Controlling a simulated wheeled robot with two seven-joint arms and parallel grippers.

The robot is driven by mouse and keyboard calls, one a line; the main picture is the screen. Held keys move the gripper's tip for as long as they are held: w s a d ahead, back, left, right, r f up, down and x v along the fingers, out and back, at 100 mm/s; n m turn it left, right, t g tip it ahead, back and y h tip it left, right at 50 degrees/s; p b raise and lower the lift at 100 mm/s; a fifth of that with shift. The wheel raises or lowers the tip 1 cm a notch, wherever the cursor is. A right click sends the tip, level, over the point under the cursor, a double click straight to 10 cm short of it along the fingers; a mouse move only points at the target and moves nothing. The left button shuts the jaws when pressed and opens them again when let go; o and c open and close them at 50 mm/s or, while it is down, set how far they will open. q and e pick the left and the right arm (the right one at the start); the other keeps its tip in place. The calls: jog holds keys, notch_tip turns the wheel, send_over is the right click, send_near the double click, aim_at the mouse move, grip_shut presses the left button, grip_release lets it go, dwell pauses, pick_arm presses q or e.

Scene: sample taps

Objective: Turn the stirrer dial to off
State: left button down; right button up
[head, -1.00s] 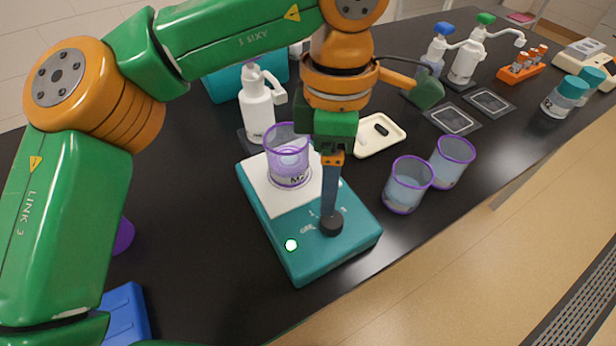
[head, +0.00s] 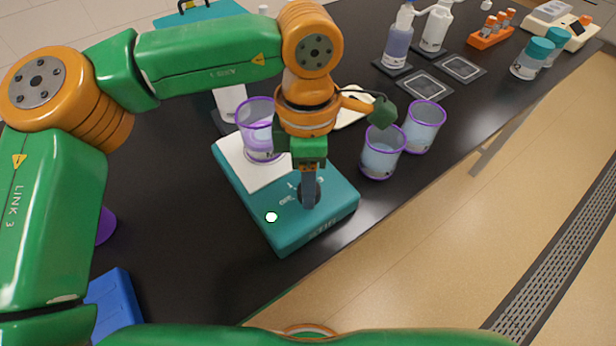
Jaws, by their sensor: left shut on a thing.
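The stirrer (head: 325,217) is a teal box with a white top plate (head: 245,168), near the front edge of the black bench. Its dark round dial (head: 314,199) is on the front panel, beside small white markings. A small pale indicator light (head: 271,217) glows left of the dial. My left gripper (head: 308,192) points down and is shut on the dial, its fingers covering part of it. I cannot tell which mark the dial points to. A clear beaker with a purple rim (head: 257,125) stands on the plate, partly behind my gripper. My right gripper is not in view.
Two purple-rimmed beakers (head: 382,153) (head: 423,126) stand close right of the stirrer. A white tray (head: 350,118) lies behind, partly hidden by my arm. Bottles (head: 398,42), an orange rack (head: 490,33) and teal-lidded jars (head: 532,58) stand farther back. A blue object (head: 113,303) is at lower left.

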pick_arm(q)
jog(key=n+b, duration=0.2)
jog(key=n, duration=0.1)
jog(key=shift+f, duration=0.2)
jog(key=n+b, duration=0.3)
jog(key=n, duration=0.2)
jog(key=shift+s+n, duration=0.1)
jog(key=shift+n, duration=0.3)
jog(key=n+b, duration=0.2)
jog(key=n, duration=0.2)
jog(key=shift+h, duration=0.3)
jog(key=shift+s+r+n+t+b, duration=0.1)
jog(key=shift+n+t+b, duration=0.2)
jog(key=shift+n+b, duration=1.4)
jog(key=shift+n+p, duration=0.75)
jog(key=shift+n, duration=0.25)
jog(key=shift+c, duration=1.9)
grip_release()
